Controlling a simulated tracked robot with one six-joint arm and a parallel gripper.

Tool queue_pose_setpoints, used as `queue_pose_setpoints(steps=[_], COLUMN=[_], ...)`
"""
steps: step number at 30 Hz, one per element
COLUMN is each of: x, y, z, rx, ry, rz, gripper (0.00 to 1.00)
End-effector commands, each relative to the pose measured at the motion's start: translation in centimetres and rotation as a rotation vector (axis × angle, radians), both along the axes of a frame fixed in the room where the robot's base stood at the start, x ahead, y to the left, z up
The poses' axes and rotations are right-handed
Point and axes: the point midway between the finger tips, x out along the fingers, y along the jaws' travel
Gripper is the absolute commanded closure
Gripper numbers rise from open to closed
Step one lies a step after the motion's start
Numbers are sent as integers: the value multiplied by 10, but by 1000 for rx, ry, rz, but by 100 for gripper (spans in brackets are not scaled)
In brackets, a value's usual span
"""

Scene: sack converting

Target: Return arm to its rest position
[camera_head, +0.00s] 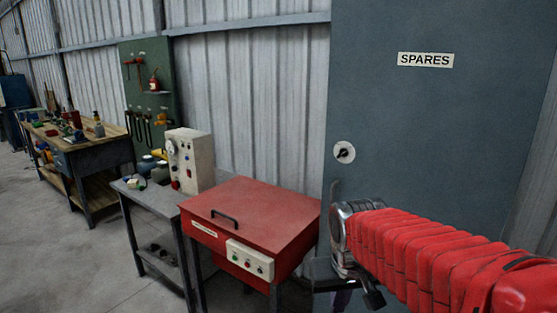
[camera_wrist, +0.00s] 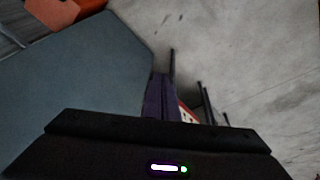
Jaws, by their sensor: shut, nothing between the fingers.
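My arm, in a red ribbed sleeve, reaches in from the right in the head view and bends at a silver joint beside the grey cabinet (camera_head: 430,130). My gripper (camera_wrist: 162,90) shows in the wrist view as narrow purple and dark fingers, close together with nothing between them. It hangs over bare concrete floor beside a broad grey-blue surface. In the head view the gripper is mostly cut off by the bottom edge, so its fingertips cannot be made out there.
A red machine (camera_head: 250,220) with a handle and button panel stands just left of my wrist. Left of it are a grey table (camera_head: 155,195) with a control box (camera_head: 190,160) and a cluttered workbench (camera_head: 95,150). Open floor (camera_head: 50,250) lies at lower left. The cabinet is labelled SPARES.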

Motion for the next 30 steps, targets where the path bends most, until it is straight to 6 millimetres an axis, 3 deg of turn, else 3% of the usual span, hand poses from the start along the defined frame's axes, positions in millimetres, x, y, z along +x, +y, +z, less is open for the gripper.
queue_pose_setpoints(steps=[6,18,24,30], x=[-50,-126,-145,-148], y=[-8,-20,-27,-31], z=[-5,-16,-5,13], rx=[16,47,51,53], ry=[-20,-79,-149,-215], rz=[6,-36,-57,-71], gripper=[100,100,100,100])
